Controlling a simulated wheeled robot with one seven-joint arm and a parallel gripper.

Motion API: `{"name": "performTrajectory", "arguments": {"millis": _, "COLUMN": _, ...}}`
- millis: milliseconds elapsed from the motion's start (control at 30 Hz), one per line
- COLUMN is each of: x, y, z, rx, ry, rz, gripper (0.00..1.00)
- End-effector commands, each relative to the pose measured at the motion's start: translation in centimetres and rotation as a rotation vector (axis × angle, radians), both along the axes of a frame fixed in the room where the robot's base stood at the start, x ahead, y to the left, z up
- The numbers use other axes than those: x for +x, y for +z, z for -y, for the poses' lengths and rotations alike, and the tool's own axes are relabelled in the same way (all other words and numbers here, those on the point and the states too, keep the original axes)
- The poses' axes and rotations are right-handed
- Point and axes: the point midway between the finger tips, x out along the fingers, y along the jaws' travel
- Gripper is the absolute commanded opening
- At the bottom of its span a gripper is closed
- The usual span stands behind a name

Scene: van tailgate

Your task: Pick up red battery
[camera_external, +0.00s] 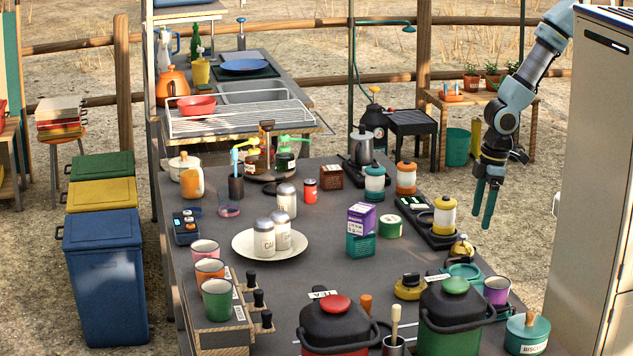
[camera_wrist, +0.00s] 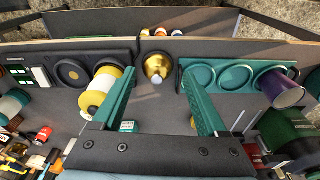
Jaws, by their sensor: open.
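A small red cylinder with a dark band (camera_external: 310,190), which looks like the red battery, stands upright on the grey counter near its middle, between a salt-type shaker and a dark brown box. A small red item at the lower left of the wrist view (camera_wrist: 44,134) may be the same battery; it is too small to be sure. My gripper (camera_external: 484,205) hangs at the right side of the counter, fingers pointing down, well to the right of the battery.
A yellow-and-white canister (camera_external: 444,215) and a brass bell-like object (camera_external: 462,248) stand near my gripper. A white plate (camera_external: 252,249) with shakers, a purple box (camera_external: 361,219), and a teal canister (camera_external: 374,183) surround the battery area. Clear counter lies in front of the battery.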

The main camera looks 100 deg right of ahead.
Motion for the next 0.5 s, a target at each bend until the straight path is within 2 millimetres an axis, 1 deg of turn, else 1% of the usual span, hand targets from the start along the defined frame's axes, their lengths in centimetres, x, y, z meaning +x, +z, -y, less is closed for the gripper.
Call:
{"name": "performTrajectory", "arguments": {"millis": 267, "x": 0.1, "y": 0.2, "z": 0.0, "rx": 0.0, "ry": 0.0, "rz": 0.002, "gripper": 0.76}}
{"name": "performTrajectory", "arguments": {"millis": 367, "x": 0.1, "y": 1.0, "z": 0.0, "rx": 0.0, "ry": 0.0, "rz": 0.004, "gripper": 0.76}}
{"name": "performTrajectory", "arguments": {"millis": 500, "x": 0.1, "y": 3.0, "z": 0.0, "rx": -0.001, "ry": 0.0, "rz": 0.007, "gripper": 0.76}}
